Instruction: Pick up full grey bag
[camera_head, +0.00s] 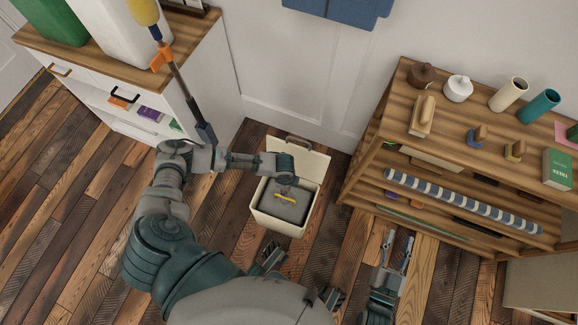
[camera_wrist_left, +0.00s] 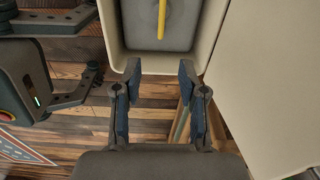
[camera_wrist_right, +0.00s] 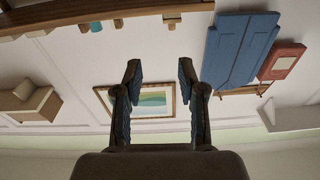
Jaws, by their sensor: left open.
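The full grey bag (camera_head: 289,210) sits inside an open cream bin (camera_head: 275,222) in the head view, with a yellow handle (camera_head: 285,196) on top. The bin's lid (camera_head: 314,163) is tipped back. My left gripper (camera_head: 287,182) is over the bin's back part, close to the handle, partly hidden by its own wrist. In the left wrist view, its fingers (camera_wrist_left: 161,75) are spread and empty, with the bag (camera_wrist_left: 139,32) and handle (camera_wrist_left: 162,20) ahead of them. My right gripper (camera_head: 398,245) is open and empty, well right of the bin, pointing upward.
A wooden shelf (camera_head: 390,130) with jars, tubes and a striped roll stands right of the bin. A white cabinet (camera_head: 215,75) stands at left; a duster with a yellow head (camera_head: 144,11) rises before it. Plank floor (camera_head: 225,215) is clear left of the bin.

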